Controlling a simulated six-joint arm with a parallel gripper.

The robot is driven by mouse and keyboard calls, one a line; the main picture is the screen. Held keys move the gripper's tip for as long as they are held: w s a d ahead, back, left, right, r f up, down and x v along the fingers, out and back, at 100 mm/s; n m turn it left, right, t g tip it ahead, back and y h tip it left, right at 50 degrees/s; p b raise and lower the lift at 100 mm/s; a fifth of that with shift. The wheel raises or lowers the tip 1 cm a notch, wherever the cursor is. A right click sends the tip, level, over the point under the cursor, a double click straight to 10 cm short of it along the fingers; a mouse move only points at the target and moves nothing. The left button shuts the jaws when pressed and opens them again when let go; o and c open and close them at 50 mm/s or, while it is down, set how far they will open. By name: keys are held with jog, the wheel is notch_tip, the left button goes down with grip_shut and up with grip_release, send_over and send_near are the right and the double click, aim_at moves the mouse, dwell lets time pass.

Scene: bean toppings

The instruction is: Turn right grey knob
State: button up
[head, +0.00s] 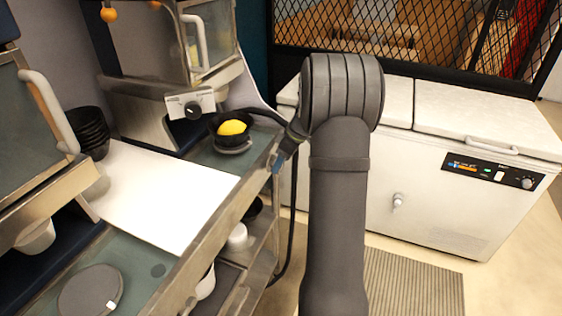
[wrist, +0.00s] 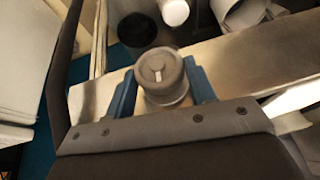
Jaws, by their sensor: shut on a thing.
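A round grey knob (wrist: 160,75) with a lighter raised mark on its face shows in the wrist view, at the end of a metal bar. My gripper (wrist: 160,88) has its blue fingers on either side of the knob and is shut on it. In the head view, my gripper (head: 279,162) is at the right end of the metal counter edge. The knob cannot be made out there.
A black bowl with a yellow mound (head: 232,128) stands on the counter under a dispenser with a dark knob (head: 193,109). A white board (head: 165,190) lies to the left. White cups sit on the shelf below (head: 237,236). A white chest freezer (head: 440,185) stands at right.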

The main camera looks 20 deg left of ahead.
jog(key=g, duration=0.2)
jog(key=w+m+g, duration=0.1)
jog(key=g, duration=0.1)
jog(key=shift+f+g, duration=0.2)
jog(key=shift+g, duration=0.2)
jog(key=shift+w+f+m+g+y, duration=0.15)
jog(key=shift+m+g+y, duration=0.1)
jog(key=shift+g, duration=0.7)
jog(key=shift+w+f+m+g+y, duration=0.15)
jog(key=shift+m+g, duration=0.1)
jog(key=shift+g, duration=0.7)
jog(key=shift+r, duration=0.15)
jog(key=o, duration=0.9)
jog(key=shift+s, duration=0.1)
